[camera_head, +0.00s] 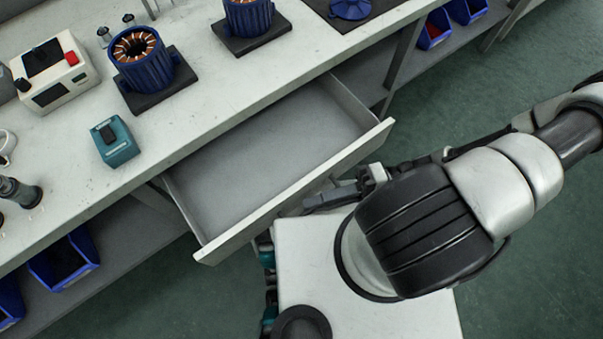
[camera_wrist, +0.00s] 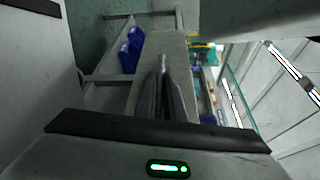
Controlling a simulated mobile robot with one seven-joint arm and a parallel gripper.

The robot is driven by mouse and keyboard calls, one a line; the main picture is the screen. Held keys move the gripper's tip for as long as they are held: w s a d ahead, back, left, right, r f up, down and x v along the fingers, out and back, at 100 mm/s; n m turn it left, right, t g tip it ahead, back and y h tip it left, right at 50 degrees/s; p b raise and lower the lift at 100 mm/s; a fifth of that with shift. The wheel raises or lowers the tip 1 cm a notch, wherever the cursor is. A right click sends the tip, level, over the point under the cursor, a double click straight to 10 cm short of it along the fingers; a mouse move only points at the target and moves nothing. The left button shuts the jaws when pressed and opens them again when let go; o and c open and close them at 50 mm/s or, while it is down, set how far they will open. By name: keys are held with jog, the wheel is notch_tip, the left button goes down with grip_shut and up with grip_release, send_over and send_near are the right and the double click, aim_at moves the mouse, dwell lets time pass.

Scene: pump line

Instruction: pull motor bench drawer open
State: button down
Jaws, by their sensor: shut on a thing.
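The motor bench drawer (camera_head: 268,150) stands well out from under the bench top in the head view. Its grey tray is empty. My gripper (camera_head: 314,200) is at the outer side of the drawer's front panel, near the middle of its length. In the wrist view my gripper (camera_wrist: 163,75) shows its two dark fingers close together. It is shut on the drawer handle, which is mostly hidden by the fingers and the front panel.
The bench top (camera_head: 205,110) holds a blue motor stator (camera_head: 140,62), a second stator (camera_head: 248,18), a teal device (camera_head: 115,142) and a white instrument box (camera_head: 54,72). Blue bins (camera_head: 64,260) sit on the lower shelf. Green floor (camera_head: 490,110) is clear at the right.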

jog(key=shift+s+d, duration=0.3)
jog(key=shift+s, duration=0.2)
jog(key=shift+s+d, duration=0.3)
jog(key=shift+s, duration=0.2)
jog(key=c, duration=1.8)
grip_release()
jog(key=shift+c, duration=0.2)
jog(key=shift+d, duration=0.1)
jog(key=w+d+r+p, duration=0.1)
jog(key=w+d, duration=0.2)
jog(key=d, duration=1.4)
jog(key=shift+r, duration=0.2)
jog(key=shift+s, duration=0.1)
